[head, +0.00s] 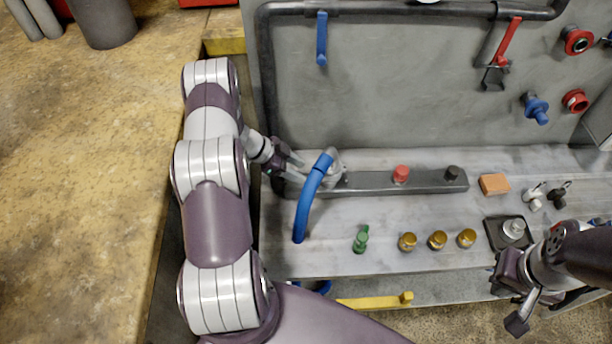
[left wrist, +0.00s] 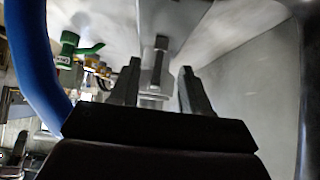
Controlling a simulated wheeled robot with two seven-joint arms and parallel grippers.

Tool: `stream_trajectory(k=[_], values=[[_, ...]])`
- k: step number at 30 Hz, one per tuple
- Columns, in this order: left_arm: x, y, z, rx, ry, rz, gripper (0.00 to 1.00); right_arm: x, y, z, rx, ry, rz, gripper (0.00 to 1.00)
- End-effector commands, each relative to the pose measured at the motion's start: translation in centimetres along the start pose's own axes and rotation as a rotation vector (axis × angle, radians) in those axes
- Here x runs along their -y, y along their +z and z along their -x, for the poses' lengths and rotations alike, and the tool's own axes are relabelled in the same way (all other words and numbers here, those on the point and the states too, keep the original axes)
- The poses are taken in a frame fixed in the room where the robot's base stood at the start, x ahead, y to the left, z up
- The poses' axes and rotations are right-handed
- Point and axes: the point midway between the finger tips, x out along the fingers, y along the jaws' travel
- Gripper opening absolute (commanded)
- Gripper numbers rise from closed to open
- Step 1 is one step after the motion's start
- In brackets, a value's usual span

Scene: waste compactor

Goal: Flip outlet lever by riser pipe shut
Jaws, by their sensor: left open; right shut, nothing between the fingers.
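A long curved blue lever (head: 305,210) rises from a grey metal fitting (head: 336,172) at the left end of the dark bar on the bench. Its blue tube also shows large at the left of the left wrist view (left wrist: 35,65). The dark riser pipe (head: 268,80) runs up the panel's left side. My left gripper (head: 298,166) is open just left of the fitting. In the left wrist view its fingers (left wrist: 158,92) stand on either side of a grey metal part, apart from the blue tube. My right gripper (head: 520,300) is shut and empty at the lower right.
A short blue handle (head: 321,38) and a red lever (head: 508,42) hang from the top pipe. A green valve (head: 361,239), several brass knobs (head: 437,240) and an orange block (head: 495,184) are on the bench. A yellow handle (head: 375,301) is at the front edge.

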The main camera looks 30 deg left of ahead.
Motion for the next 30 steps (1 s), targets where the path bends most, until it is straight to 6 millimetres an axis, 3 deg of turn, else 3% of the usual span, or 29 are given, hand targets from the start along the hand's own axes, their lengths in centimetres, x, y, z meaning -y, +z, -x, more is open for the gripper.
stream_trajectory(k=[6, 12, 30], values=[[0.0, 0.3, 5.3, 0.001, -0.003, 0.001, 0.47, 0.0, 0.2, -1.8, 0.000, 0.000, 0.000, 0.00], [0.0, 0.1, 7.8, 0.000, 0.000, 0.001, 0.47, 0.0, 0.3, -2.2, 0.000, 0.000, 0.000, 0.00], [0.1, 0.3, 8.1, 0.010, -0.004, -0.017, 0.47, 0.0, 0.3, -2.1, 0.000, 0.000, 0.000, 0.00]])
